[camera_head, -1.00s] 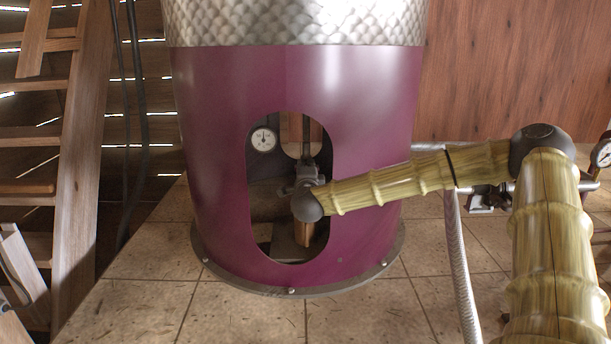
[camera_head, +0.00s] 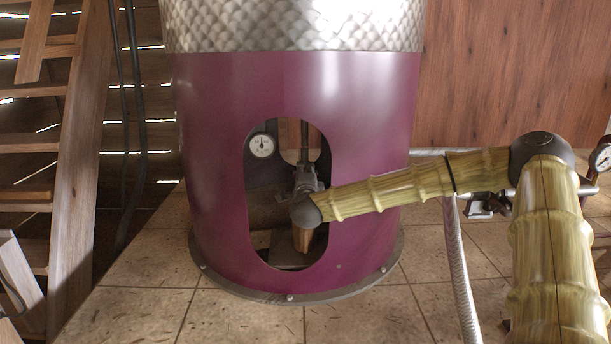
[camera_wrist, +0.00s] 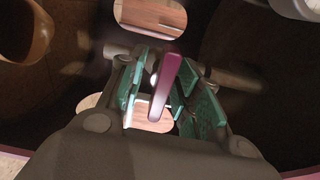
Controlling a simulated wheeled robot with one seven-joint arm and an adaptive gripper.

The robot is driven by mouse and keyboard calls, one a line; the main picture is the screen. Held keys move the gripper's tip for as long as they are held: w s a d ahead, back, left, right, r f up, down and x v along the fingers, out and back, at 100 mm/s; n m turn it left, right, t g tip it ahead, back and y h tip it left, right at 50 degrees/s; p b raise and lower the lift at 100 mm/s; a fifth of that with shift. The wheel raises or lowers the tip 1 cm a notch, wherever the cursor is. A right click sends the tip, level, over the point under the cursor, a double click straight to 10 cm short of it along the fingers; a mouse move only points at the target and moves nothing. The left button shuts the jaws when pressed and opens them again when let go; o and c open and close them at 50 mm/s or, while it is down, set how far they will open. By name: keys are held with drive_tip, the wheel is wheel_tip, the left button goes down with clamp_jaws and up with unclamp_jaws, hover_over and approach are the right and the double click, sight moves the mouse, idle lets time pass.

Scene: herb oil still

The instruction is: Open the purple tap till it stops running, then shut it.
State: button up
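The purple tap handle (camera_wrist: 168,85) is a slim lever in the wrist view. It stands between the two green-padded fingers of my gripper (camera_wrist: 168,88), tilted slightly to the right at its top. The fingers are apart, with a visible gap on the left of the lever; contact on the right is unclear. In the head view my gripper (camera_head: 306,181) is inside the oval opening of the purple still base (camera_head: 372,150). The tap cannot be made out there, as my gripper and wrist cover that area. No running liquid can be made out.
A pipe (camera_wrist: 235,78) crosses behind the fingers in the wrist view. A white-faced gauge (camera_head: 261,145) sits inside the opening's upper left. A braided hose (camera_head: 459,265) hangs right of the still. A wooden stair (camera_head: 75,170) stands left.

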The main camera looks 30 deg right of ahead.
drive_tip(key=v, duration=1.2)
idle(0.4)
